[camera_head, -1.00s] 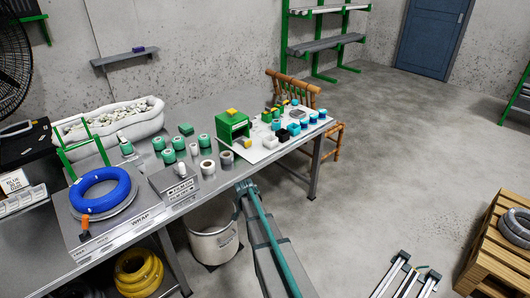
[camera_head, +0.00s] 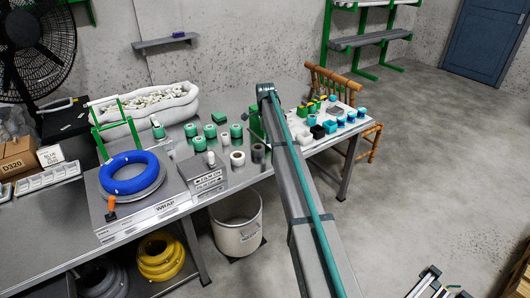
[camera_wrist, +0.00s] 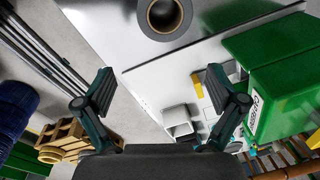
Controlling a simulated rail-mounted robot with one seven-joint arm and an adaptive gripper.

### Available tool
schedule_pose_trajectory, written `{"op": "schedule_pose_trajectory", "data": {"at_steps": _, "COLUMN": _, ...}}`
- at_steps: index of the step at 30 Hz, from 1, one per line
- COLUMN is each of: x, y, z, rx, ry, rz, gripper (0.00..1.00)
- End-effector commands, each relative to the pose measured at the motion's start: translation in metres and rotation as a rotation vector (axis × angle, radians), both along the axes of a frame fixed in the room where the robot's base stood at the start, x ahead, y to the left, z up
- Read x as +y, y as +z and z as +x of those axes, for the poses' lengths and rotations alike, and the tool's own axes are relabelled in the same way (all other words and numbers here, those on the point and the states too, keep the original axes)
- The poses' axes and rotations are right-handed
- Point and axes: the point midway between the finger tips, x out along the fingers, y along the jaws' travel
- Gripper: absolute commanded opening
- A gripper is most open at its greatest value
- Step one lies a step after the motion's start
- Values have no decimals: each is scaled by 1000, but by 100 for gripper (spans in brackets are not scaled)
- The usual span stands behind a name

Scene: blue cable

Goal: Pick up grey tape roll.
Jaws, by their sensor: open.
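In the head view my arm crosses over the table and my fingers cannot be made out.
A green dispenser box (camera_wrist: 285,75) stands close to my right finger in the wrist view. Several green rolls (camera_head: 210,131) stand left of the grey roll. A blue cable coil (camera_head: 130,172) sits on the wrap station. A white bin (camera_head: 238,225) stands below the table edge.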

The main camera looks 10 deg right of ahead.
Motion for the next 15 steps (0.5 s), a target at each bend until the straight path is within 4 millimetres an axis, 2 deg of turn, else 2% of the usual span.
{"op": "schedule_pose_trajectory", "data": {"at_steps": 1, "x": 20, "y": 11, "z": 10, "rx": 30, "ry": -6, "rz": 13, "gripper": 95}}
{"op": "schedule_pose_trajectory", "data": {"at_steps": 4, "x": 42, "y": 22, "z": 10, "rx": 74, "ry": -18, "rz": 27, "gripper": 95}}
{"op": "schedule_pose_trajectory", "data": {"at_steps": 8, "x": 49, "y": 19, "z": 7, "rx": 93, "ry": -25, "rz": 33, "gripper": 95}}
{"op": "schedule_pose_trajectory", "data": {"at_steps": 15, "x": 48, "y": -14, "z": 7, "rx": 92, "ry": -24, "rz": 33, "gripper": 95}}
